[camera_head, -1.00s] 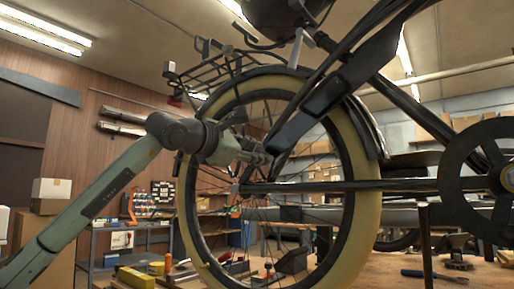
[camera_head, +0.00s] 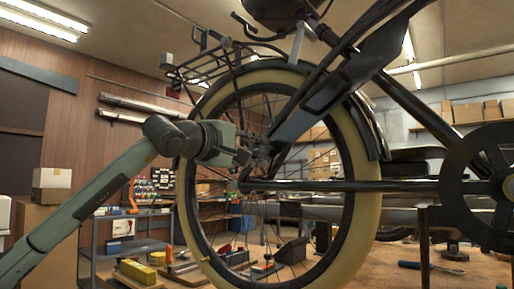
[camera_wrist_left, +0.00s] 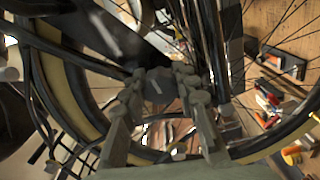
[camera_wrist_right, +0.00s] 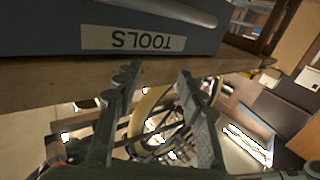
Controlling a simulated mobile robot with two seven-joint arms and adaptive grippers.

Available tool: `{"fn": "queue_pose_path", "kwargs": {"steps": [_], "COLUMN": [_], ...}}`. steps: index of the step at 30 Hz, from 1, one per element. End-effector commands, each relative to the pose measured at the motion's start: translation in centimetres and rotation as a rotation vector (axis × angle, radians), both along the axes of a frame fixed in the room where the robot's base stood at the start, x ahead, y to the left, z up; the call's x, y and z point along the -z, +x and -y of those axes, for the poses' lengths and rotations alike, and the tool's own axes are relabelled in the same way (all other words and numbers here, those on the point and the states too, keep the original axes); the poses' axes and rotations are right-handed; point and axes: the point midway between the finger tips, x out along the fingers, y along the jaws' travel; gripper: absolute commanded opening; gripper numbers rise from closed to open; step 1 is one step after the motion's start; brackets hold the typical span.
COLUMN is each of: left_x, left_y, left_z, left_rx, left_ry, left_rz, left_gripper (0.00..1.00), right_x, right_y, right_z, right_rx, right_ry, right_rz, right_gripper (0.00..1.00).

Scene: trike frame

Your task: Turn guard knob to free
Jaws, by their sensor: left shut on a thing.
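The trike's rear wheel (camera_head: 366,215) has a cream tyre, with the black frame and chain guard (camera_head: 345,85) around it. My left gripper (camera_head: 258,152) is at the frame inside the wheel, close to the rear stay. In the left wrist view its fingers (camera_wrist_left: 160,82) close around a small dark part (camera_wrist_left: 158,88), which I take to be the guard knob; the fingers hide most of it. The knob's setting cannot be read. My right gripper (camera_wrist_right: 155,82) shows only in its own wrist view, with its fingers apart and nothing between them.
A grey box labelled TOOLS (camera_wrist_right: 135,38) on a wooden surface is close ahead of my right gripper. A wooden workbench (camera_head: 470,272) with tools stands behind the wheel.

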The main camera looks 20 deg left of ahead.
Motion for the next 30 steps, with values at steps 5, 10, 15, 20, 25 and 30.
{"fn": "queue_pose_path", "kwargs": {"steps": [5,10,15,20,25,30], "left_x": [0.0,0.1,0.1,0.1,0.1,0.1], "left_y": [0.0,0.0,0.0,0.0,0.0,0.0], "left_z": [0.0,0.0,0.0,0.0,0.0,0.0], "left_rx": [0.000,0.000,0.001,0.001,0.001,0.001], "left_ry": [0.073,0.109,0.124,0.124,0.124,0.123], "left_rz": [0.025,0.039,0.044,0.044,0.044,0.043], "left_gripper": [0.00,0.00,0.00,0.00,0.00,0.50], "right_x": [1.4,2.2,2.5,2.5,2.5,2.5], "right_y": [0.0,0.0,0.0,0.0,0.0,0.0], "right_z": [0.7,1.1,1.2,1.2,1.2,1.2], "right_rx": [0.014,0.021,0.023,0.023,0.023,0.023], "right_ry": [-0.032,-0.047,-0.053,-0.053,-0.053,-0.052], "right_rz": [-0.065,-0.099,-0.111,-0.112,-0.111,-0.111], "right_gripper": [0.40,0.40,0.40,0.40,0.40,0.40]}}
